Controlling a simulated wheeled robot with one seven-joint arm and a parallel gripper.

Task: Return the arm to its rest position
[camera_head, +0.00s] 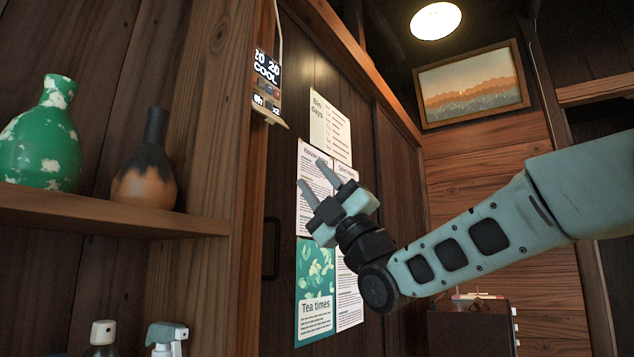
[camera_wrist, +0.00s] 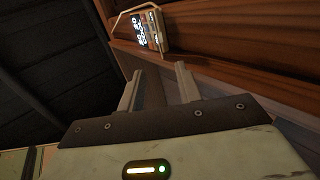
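My arm reaches in from the right in the head view, with my gripper (camera_head: 317,181) raised in front of the papers on the dark wooden door. The two fingers stand apart with nothing between them. The wrist view also shows my gripper (camera_wrist: 157,82) open and empty, its fingers pointing toward a wooden beam. A wall controller (camera_head: 267,86) with a lit display reading "20 20 COOL" hangs on the post, left of and above the fingers. The controller also shows in the wrist view (camera_wrist: 150,30), beyond the fingertips. I see a gap between the fingers and the controller.
A shelf (camera_head: 100,213) at the left bears a green vase (camera_head: 42,140) and a brown vase (camera_head: 146,170). Spray bottles (camera_head: 167,339) stand below. A framed picture (camera_head: 472,84) hangs on the back wall above a dark cabinet (camera_head: 470,328). Posters (camera_head: 316,290) cover the door.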

